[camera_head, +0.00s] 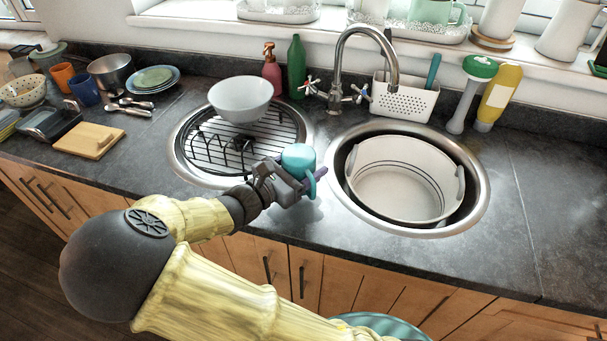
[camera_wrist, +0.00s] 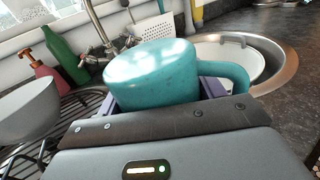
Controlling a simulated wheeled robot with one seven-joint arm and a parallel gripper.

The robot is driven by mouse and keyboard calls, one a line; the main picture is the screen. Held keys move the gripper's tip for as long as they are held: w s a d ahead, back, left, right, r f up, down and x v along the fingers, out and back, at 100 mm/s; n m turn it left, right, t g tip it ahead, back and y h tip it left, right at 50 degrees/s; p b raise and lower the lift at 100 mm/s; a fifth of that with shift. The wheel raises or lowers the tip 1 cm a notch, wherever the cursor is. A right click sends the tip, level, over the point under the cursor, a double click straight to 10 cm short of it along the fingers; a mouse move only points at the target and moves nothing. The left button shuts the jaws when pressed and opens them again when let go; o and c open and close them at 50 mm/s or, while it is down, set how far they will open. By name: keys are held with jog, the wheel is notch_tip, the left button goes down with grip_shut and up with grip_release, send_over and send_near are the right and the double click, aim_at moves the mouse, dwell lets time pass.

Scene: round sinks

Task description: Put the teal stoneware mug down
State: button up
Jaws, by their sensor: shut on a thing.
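The teal stoneware mug (camera_head: 299,158) is held in my gripper (camera_head: 309,181) over the front of the counter between the two round sinks. In the wrist view the mug (camera_wrist: 155,75) fills the middle, with its handle to the right and my gripper's purple fingers (camera_wrist: 207,91) around its lower part. My gripper is shut on the mug. A shadow lies on the dark counter (camera_head: 302,214) below it; the gap between mug and counter is hard to judge. The underside of the mug is hidden.
The left sink has a wire rack (camera_head: 215,150) with a white bowl (camera_head: 241,98). The right sink holds a white tub (camera_head: 405,180). A chrome faucet (camera_head: 338,70), a white caddy (camera_head: 405,100) and bottles stand behind. Counter right of the right sink (camera_head: 540,200) is clear.

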aim_at(304, 150)
notch_tip(304, 150, up, 5)
dwell(0.8)
